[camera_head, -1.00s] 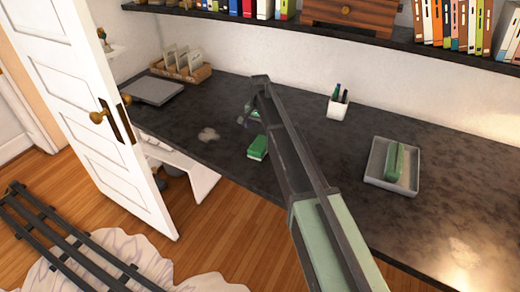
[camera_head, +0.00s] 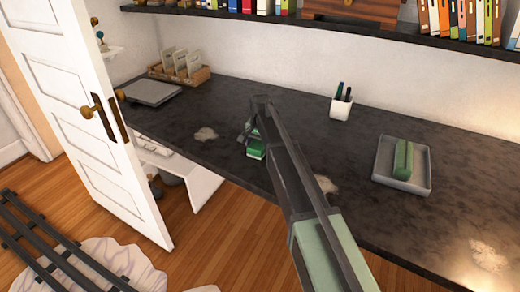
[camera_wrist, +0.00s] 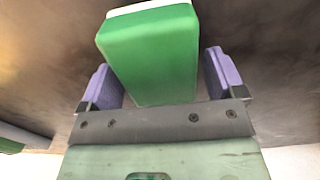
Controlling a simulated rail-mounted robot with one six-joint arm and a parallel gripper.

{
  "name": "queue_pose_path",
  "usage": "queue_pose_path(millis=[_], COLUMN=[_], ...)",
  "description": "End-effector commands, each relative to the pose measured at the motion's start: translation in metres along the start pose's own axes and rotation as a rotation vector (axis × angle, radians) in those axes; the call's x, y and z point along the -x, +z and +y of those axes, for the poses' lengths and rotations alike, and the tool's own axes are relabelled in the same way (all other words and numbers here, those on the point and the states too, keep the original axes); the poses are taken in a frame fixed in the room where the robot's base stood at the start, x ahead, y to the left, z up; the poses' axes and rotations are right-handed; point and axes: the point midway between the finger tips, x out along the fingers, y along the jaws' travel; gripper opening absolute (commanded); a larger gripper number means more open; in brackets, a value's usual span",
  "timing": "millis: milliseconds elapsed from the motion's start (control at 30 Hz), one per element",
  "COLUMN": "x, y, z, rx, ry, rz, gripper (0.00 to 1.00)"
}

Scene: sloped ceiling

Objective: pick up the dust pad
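The dust pad, a green block with a white layer along one side (camera_head: 256,153), lies on the dark desk near its front edge, partly hidden by my gripper. In the wrist view the dust pad (camera_wrist: 150,55) stands between my two purple fingers. My gripper (camera_head: 251,140) is down over the pad in the head view. In the wrist view my gripper (camera_wrist: 158,75) is open, with a narrow gap at the right finger. Whether the left finger touches the pad is unclear.
A grey tray (camera_head: 386,183) holding another green block (camera_head: 403,160) is to the right. A white pen cup (camera_head: 341,108), a wooden card holder (camera_head: 185,77) and a grey flat box (camera_head: 152,92) stand further back. Pale dust patches (camera_head: 205,134) mark the desk. A shelf overhangs the back.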

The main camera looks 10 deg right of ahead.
Motion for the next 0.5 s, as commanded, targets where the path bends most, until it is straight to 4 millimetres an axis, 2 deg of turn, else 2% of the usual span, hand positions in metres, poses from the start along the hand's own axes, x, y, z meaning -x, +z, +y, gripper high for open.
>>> queue_pose_path(millis=[33,300,500], x=[0.0003,0.0003,0.0005], y=[0.0000,0.0000,0.0000], z=[0.0000,0.0000,0.0000], rx=[0.000,0.000,0.000], ry=[0.000,0.000,0.000], rz=[0.000,0.000,0.000], gripper=[0.80,0.40,0.40])
